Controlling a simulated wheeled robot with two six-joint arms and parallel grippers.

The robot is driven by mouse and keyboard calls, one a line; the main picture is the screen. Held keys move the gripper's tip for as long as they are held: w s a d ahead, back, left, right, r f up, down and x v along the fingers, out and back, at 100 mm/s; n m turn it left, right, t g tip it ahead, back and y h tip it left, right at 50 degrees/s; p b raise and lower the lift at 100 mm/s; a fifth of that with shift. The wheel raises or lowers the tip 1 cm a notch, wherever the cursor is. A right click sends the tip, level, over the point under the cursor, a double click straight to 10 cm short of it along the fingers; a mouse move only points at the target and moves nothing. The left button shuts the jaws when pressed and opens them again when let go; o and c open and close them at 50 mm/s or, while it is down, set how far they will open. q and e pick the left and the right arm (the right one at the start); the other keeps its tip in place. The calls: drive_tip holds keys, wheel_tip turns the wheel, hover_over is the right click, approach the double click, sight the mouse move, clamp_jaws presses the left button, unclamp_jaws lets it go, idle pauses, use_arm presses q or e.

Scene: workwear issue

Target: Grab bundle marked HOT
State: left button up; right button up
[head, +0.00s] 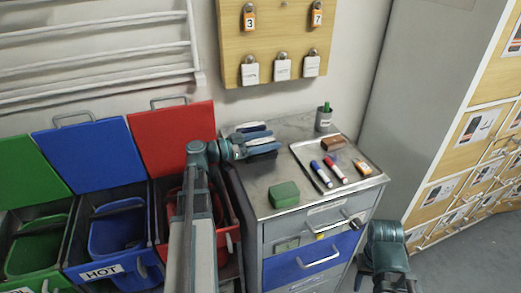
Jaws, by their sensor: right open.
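A white label reading HOT (101,271) is on the front of the blue bin (150,272), which has its lid (88,155) raised. A blue tub-like item (117,232) sits inside this bin. I cannot make out a separate bundle marked HOT. My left gripper (257,143) reaches over the back left of the metal cabinet top, away from the HOT label. Blue and dark shapes crowd its fingers, so its jaw state is unclear. My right gripper (360,245) is low at the right, beside the cabinet's drawers, open.
Red (172,137) and green (28,165) lidded bins flank the blue one. The cabinet top (262,183) holds a green block (284,194), a tray (369,179) with markers, and a cup (323,122). A padlock board (277,40) hangs behind. Lockers (470,150) stand right.

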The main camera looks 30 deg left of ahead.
use_arm(q)
drive_tip(key=c, duration=1)
drive_tip(key=shift+c, duration=0.2)
drive_tip(key=shift+r, duration=0.1)
use_arm(e)
drive_tip(key=shift+r, duration=0.1)
